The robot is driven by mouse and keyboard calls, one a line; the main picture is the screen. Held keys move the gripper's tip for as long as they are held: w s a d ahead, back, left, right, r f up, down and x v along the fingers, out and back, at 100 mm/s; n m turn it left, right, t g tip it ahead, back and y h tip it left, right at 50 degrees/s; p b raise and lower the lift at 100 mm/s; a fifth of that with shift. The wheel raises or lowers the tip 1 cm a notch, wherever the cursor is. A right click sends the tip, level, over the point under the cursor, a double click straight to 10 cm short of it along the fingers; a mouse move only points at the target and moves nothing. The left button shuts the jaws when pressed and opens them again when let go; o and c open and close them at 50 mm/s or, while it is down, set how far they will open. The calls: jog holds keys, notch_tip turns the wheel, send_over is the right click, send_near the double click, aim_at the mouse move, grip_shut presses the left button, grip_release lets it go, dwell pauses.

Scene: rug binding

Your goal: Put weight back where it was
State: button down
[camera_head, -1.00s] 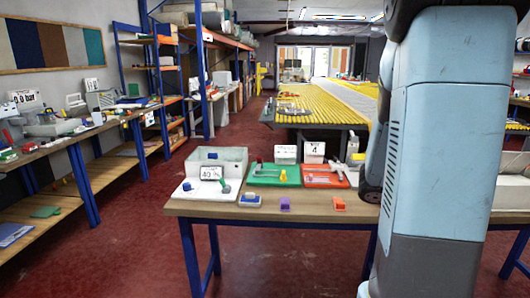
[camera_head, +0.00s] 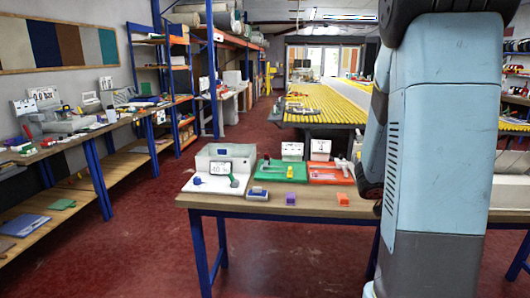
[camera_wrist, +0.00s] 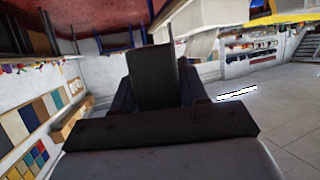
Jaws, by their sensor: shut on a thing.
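In the wrist view, my gripper (camera_wrist: 153,98) is shut on a dark grey block (camera_wrist: 152,72), which stands up between the jaws. It may be the weight, but its whole shape is hidden. My gripper is out of sight in the head view. There, a scale (camera_head: 222,168) with a display sits at the left end of the near table (camera_head: 235,203). A white mat (camera_head: 195,185) with small knobbed items lies at its front. A blue block (camera_head: 258,193), a purple block (camera_head: 290,198) and an orange block (camera_head: 342,198) stand along the table's front edge.
A green tray (camera_head: 270,178) and a red tray (camera_head: 325,179) hold tools, with white signs behind them. A cluttered bench (camera_head: 75,140) runs along the left wall. A long yellow slatted table (camera_head: 325,110) stands behind. Red floor (camera_head: 150,235) between bench and table is clear.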

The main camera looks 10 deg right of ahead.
jog(key=w+a+f+n+t+y, duration=0.1)
jog(key=w+a+f+n+t, duration=0.15)
jog(key=w, duration=0.35)
jog(key=w+a+f+n+t, duration=0.1)
jog(key=w+a+n+t, duration=0.15)
jog(key=w, duration=0.35)
jog(key=w+a+f+n+t+y, duration=0.4)
jog(key=w+a+f, duration=0.2)
jog(key=w+a, duration=0.15)
jog(key=w+a+f+n+t+y, duration=0.35)
jog(key=w+a+f, duration=0.25)
jog(key=a, duration=0.3)
jog(key=w+a+f+n+y, duration=0.1)
jog(key=a+f+n+y, duration=0.1)
jog(key=a+f+n, duration=0.3)
jog(key=w+a+f+y, duration=0.1)
jog(key=a+f+y, duration=0.2)
jog(key=a, duration=0.4)
jog(key=s+f, duration=0.6)
jog(key=f, duration=0.1)
jog(key=shift+a+f+t, duration=0.2)
jog(key=shift+a+t, duration=0.05)
jog(key=shift+t, duration=0.2)
jog(key=shift+w+d, duration=0.1)
